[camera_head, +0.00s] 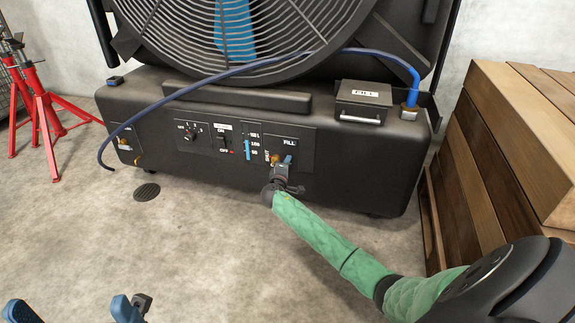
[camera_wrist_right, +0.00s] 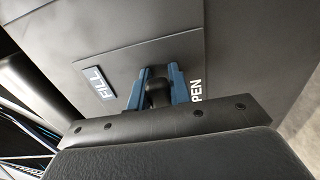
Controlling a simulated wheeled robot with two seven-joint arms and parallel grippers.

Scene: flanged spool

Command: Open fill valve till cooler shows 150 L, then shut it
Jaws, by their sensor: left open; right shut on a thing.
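The cooler (camera_head: 330,170) is a large dark unit with a fan grille. Its gauge (camera_head: 247,149) has marks up to 150 L; the blue column tops out around the middle mark, too small to read exactly. My right gripper (camera_head: 284,164) is at the FILL panel (camera_head: 302,137). In the right wrist view its blue fingers (camera_wrist_right: 157,88) are shut on the dark fill valve handle (camera_wrist_right: 156,97). My left gripper (camera_head: 72,311) is open and empty at the bottom left, apart from the cooler.
A blue hose (camera_head: 230,72) runs over the cooler from a fitting at its right end and hangs down at left. Red jack stands (camera_head: 45,115) are at far left and wooden crates (camera_head: 520,130) at right. A floor drain (camera_head: 147,192) lies in clear concrete.

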